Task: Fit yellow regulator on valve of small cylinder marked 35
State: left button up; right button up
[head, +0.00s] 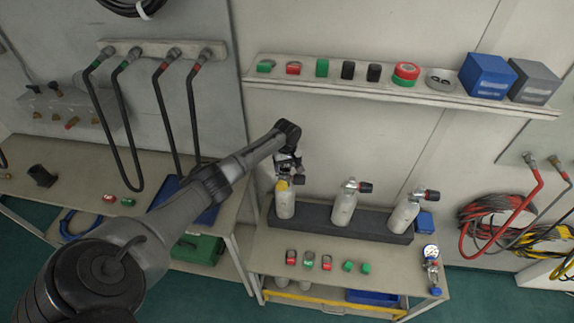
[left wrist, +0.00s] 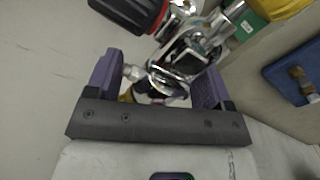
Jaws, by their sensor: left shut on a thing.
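Three pale small cylinders stand in a dark rack: the left one (head: 285,205), the middle one (head: 345,207) and the right one (head: 402,217). Their markings are too small to read. My left gripper (head: 288,165) is over the left cylinder's top, mostly hiding its valve. A yellow part (head: 282,186) shows there, just under the gripper. In the left wrist view, the purple fingers (left wrist: 157,82) are shut on a shiny metal fitting (left wrist: 185,55), apparently the regulator, with a bit of yellow (left wrist: 127,95) beside it. Whether it is seated on the valve cannot be told. My right gripper is out of view.
A regulator with a white gauge (head: 430,253) is at the bench's right end. Red and green caps (head: 327,262) lie along the front. A shelf (head: 345,91) with caps and boxes hangs above. Black hoses (head: 165,115) hang at the left.

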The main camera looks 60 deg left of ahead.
pick_arm(q)
jog(key=shift+f, duration=0.1)
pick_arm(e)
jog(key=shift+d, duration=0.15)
pick_arm(q)
jog(key=shift+p, duration=0.5)
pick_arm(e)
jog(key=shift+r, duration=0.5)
